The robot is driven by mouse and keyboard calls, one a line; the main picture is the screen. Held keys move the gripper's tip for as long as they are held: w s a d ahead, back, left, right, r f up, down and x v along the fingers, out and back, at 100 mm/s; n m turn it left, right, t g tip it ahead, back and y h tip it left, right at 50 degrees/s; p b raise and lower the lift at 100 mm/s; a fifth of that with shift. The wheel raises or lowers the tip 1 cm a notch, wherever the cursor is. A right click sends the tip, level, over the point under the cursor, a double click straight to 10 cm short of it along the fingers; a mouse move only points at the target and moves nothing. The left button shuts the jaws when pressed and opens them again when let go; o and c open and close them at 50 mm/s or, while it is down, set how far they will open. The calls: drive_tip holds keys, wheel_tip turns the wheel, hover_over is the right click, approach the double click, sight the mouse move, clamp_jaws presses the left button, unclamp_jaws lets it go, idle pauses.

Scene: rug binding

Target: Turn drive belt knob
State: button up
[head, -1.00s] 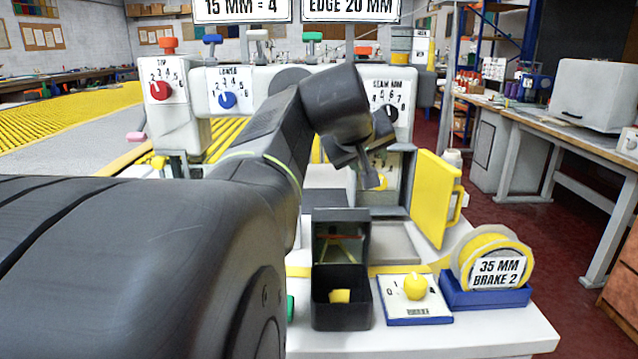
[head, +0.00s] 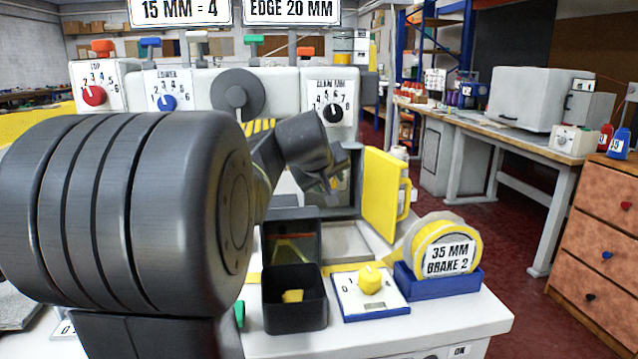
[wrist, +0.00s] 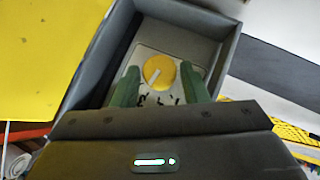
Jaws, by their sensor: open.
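A round yellow knob (wrist: 159,71) with a pale pointer line sits on a light dial plate (wrist: 143,98) with dark numbers, inside an open grey box (wrist: 84,84). I cannot tell which number the pointer marks. My gripper (wrist: 160,84) is open, with a green finger on each side of the knob; I cannot tell whether they touch it. In the head view the grey box (head: 357,185) stands behind the table's front items with its yellow door (head: 381,190) swung open to the right. My wrist hides most of the dial there.
In front of the box stand a black bin (head: 295,312), a small panel with a yellow knob (head: 370,280), and a tape roll in a blue holder (head: 440,281). Red (head: 94,96), blue (head: 167,102) and black (head: 333,110) dials are on the machine behind.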

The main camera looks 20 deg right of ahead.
drive_tip(key=c, duration=0.7)
drive_tip(key=shift+r+p, duration=0.25)
drive_tip(key=shift+p, duration=0.85)
drive_tip(key=shift+d+y+p, duration=0.1)
drive_tip(key=shift+y+p, duration=0.3)
drive_tip(key=shift+p, duration=0.05)
drive_tip(key=shift+f+m+p, duration=0.2)
drive_tip(key=shift+m+p, duration=0.1)
drive_tip(key=shift+p, duration=0.05)
drive_tip(key=o, duration=0.7)
